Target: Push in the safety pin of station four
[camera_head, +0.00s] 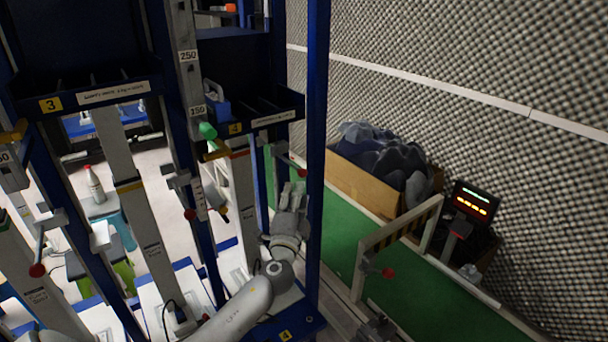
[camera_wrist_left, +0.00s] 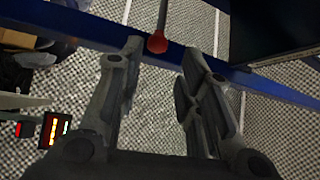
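Station four is the rightmost bay of the blue rack, with a yellow number 4 label (camera_head: 235,128) on its shelf and another 4 at its base. A red ball knob (camera_head: 300,172) on a thin rod is at this bay, and it also shows in the left wrist view (camera_wrist_left: 157,42). I cannot tell for sure whether it is the safety pin. My left gripper (camera_head: 291,190) is open and empty just below the knob; in the wrist view the knob shows beyond the gap between the fingertips. A dark shape at the bottom edge may be my right gripper (camera_head: 378,328), mostly cut off.
Blue rack posts (camera_head: 317,130) stand close beside my left gripper. Station three (camera_head: 50,104) is to the left.

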